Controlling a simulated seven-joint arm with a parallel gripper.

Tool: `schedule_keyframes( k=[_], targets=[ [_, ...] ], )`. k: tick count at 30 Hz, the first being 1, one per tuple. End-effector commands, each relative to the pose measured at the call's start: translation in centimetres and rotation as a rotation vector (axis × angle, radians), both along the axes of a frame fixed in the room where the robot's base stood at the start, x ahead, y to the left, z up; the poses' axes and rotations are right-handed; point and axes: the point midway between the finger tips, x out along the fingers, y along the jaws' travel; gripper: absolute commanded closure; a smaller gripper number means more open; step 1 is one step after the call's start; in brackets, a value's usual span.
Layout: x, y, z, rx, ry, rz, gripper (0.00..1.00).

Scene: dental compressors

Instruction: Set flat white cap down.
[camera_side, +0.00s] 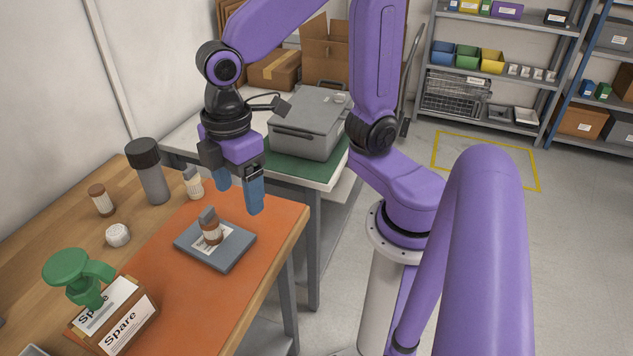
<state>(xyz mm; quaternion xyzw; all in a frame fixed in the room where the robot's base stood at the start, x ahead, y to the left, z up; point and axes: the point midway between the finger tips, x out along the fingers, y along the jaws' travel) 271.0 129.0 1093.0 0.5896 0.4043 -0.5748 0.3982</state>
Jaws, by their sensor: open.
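A small white ribbed cap (118,235) sits on the bare wooden part of the table, left of the orange mat. It is the only loose white cap I can make out. My gripper (239,200) hangs above the far right part of the mat, well to the right of the cap. Its two blue fingers point down and are apart, with nothing seen between them. A grey square plate (228,252) lies on the mat below and nearer than the fingers.
A dark grey cylinder (151,178), a pale bottle (193,184) and a brown-capped bottle (102,200) stand at the back left. A green stand (78,275) and a box marked "Spare" (125,325) are at the front left. The orange mat's (205,312) front is clear.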

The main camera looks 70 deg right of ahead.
Motion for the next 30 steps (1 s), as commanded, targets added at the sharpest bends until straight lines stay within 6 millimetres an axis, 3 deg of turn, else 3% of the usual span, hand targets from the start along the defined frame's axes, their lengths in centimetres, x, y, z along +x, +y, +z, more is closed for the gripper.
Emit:
schedule_keyframes(
  k=[1,6,12,30],
  targets=[
    [-1.9,-1.2,-0.1,0.003,-0.001,-0.013,0.24],
    [-7.0,-4.6,-1.0,0.009,-0.001,-0.065,0.24],
    [-10.2,-7.1,-1.9,0.010,0.002,-0.103,0.24],
    [-10.7,-7.5,-2.1,0.010,0.002,-0.109,0.24]
  ],
)
